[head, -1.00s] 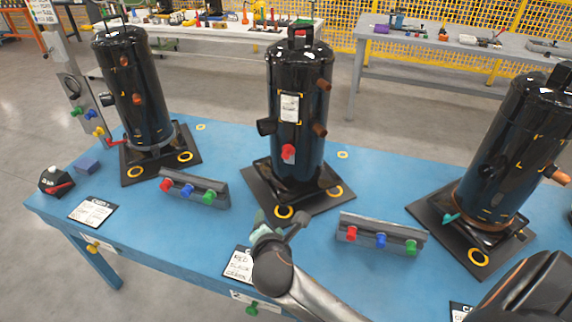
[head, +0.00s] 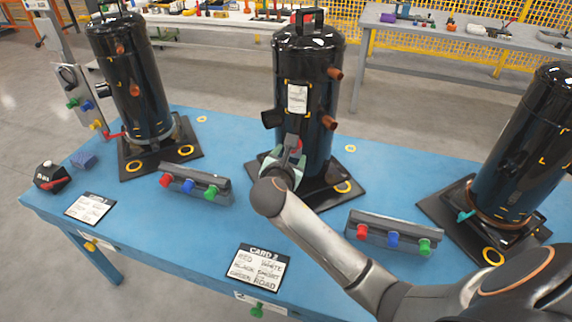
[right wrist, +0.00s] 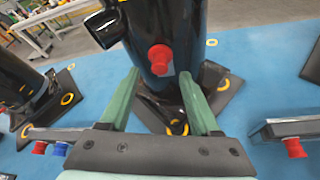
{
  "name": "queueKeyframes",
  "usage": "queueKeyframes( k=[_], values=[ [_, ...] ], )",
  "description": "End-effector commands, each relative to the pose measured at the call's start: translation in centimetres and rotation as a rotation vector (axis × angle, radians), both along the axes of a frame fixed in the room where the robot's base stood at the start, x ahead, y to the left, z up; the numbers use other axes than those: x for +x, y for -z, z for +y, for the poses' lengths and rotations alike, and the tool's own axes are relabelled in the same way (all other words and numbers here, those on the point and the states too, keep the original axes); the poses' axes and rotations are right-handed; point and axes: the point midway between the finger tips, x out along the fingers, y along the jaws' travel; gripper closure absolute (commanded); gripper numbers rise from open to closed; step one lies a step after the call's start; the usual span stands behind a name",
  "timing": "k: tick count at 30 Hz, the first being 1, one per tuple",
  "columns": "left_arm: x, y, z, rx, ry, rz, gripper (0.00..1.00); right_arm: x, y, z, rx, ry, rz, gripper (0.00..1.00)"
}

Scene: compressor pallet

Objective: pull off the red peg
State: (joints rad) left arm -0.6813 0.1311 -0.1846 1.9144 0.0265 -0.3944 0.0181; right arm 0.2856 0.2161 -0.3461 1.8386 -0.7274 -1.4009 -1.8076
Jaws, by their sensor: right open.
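A red peg (right wrist: 160,58) sticks out of the front of the middle black compressor (head: 306,100). In the head view the red peg (head: 291,142) is partly hidden by my gripper. My right gripper (head: 290,158) is in front of that compressor, low and close to the peg. In the right wrist view its two green fingers (right wrist: 163,85) are spread apart with nothing between them, and the peg shows just beyond and above their tips. My left gripper is not in view.
Racks with red, blue and green pegs stand on the blue table, one at left (head: 193,187) and one at right (head: 392,234). Other black compressors stand left (head: 128,85) and right (head: 525,150). A printed card (head: 258,267) lies at the front edge.

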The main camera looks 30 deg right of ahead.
Motion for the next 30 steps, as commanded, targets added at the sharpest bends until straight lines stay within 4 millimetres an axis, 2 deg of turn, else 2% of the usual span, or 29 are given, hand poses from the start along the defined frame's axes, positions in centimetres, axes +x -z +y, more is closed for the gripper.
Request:
queueKeyframes(
  k=[6, 17, 30],
  values=[
    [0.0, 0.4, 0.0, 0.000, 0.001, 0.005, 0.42, 1.5, 0.8, -1.4, 0.000, 0.000, 0.000, 0.36],
    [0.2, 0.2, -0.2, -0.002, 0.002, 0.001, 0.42, 1.8, 0.9, -1.6, 0.001, -0.001, -0.001, 0.36],
    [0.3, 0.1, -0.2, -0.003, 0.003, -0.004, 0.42, 1.7, 0.9, -1.6, 0.001, -0.001, 0.000, 0.86]
  ],
)
